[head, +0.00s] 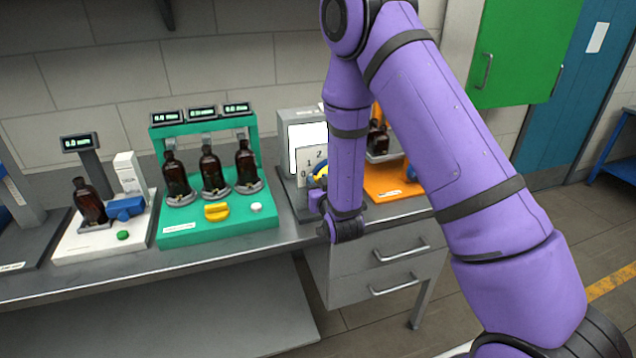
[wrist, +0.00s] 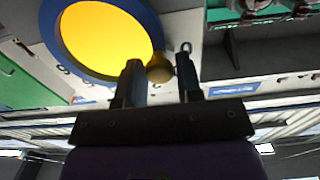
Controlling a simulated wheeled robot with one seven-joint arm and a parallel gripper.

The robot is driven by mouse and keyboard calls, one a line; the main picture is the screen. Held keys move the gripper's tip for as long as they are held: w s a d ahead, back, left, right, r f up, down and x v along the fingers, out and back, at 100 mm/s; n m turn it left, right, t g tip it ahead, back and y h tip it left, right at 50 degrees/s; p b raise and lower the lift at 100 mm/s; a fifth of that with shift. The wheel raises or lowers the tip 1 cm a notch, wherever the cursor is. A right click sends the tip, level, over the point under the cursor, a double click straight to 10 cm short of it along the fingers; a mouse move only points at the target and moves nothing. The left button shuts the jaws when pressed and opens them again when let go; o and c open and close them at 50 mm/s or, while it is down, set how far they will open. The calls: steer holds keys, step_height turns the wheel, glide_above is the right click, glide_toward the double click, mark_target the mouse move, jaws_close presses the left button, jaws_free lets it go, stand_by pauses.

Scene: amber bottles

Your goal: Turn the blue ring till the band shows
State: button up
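The blue ring (wrist: 152,24) surrounds a bright yellow disc (wrist: 105,38) and fills the upper left of the wrist view. In the head view only a small part of the blue ring (head: 321,171) shows, beside my arm. A small dull-yellow knob (wrist: 160,69) sits at the ring's edge, between the fingertips of my gripper (wrist: 160,66). The fingers are apart, one on each side of the knob; I cannot tell whether either touches it. My forearm hides most of the ring's station in the head view. I cannot make out a band.
A white panel with digits (head: 311,160) stands beside the ring. To the left are a green station (head: 215,233) with several amber bottles and a white station (head: 75,244) with one bottle. An orange station (head: 390,187) is behind my arm. Drawers (head: 385,270) are below the bench.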

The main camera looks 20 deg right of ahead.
steer(key=c, duration=0.4)
steer(key=shift+d+r+m, duration=0.2)
steer(key=shift+r+m, duration=0.15)
steer(key=shift+m, duration=0.5)
steer(key=shift+d+r+m, duration=0.2)
steer(key=shift+r+m, duration=0.1)
steer(key=shift+m, duration=0.5)
steer(key=shift+d+r+m, duration=0.2)
steer(key=shift+r+m, duration=0.15)
steer(key=shift+m, duration=0.5)
steer(key=shift+c, duration=0.2)
steer(key=o, duration=0.9)
